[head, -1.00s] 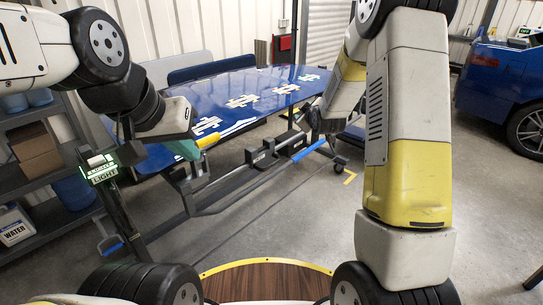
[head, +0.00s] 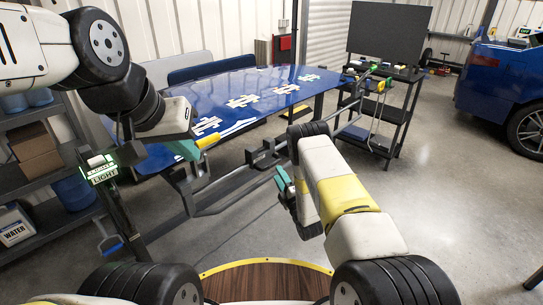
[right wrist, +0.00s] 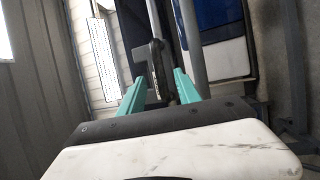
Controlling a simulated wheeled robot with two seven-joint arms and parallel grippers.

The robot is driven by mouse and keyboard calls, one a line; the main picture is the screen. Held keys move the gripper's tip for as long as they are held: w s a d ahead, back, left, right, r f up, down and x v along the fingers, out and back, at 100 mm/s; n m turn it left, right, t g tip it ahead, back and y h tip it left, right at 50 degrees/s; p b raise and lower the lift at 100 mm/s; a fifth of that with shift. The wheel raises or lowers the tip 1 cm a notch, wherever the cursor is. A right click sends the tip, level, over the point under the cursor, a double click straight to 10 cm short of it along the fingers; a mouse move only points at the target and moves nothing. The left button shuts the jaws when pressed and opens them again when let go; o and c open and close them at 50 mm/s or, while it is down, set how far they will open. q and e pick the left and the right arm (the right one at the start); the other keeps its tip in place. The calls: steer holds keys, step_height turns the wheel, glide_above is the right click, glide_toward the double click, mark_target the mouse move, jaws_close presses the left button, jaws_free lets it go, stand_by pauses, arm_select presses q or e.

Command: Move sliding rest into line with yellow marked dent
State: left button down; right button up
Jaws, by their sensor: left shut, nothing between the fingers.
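The blue panel (head: 232,92) lies on a stand, with several pale cross-shaped markings along it; I cannot tell which one is the yellow mark. Below its front edge runs a grey rail with a dark block, seemingly the sliding rest (head: 262,154). My left gripper (head: 195,147) is shut and empty at the panel's near left corner, beside a yellow grip (head: 208,140). My right gripper (head: 283,183) is in front of the rail, right of and lower than the block. In the right wrist view its teal fingers (right wrist: 158,86) are apart, with a dark upright part (right wrist: 156,62) beyond and between them.
A black cart (head: 385,100) with tools stands behind right. A blue car (head: 505,85) is at far right. A shelf (head: 40,160) with boxes and jugs is at left. A wooden round top (head: 265,280) is in front. The floor at right is clear.

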mark_target(273, 163)
steer(key=x, duration=0.7)
jaws_close()
stand_by(1.3)
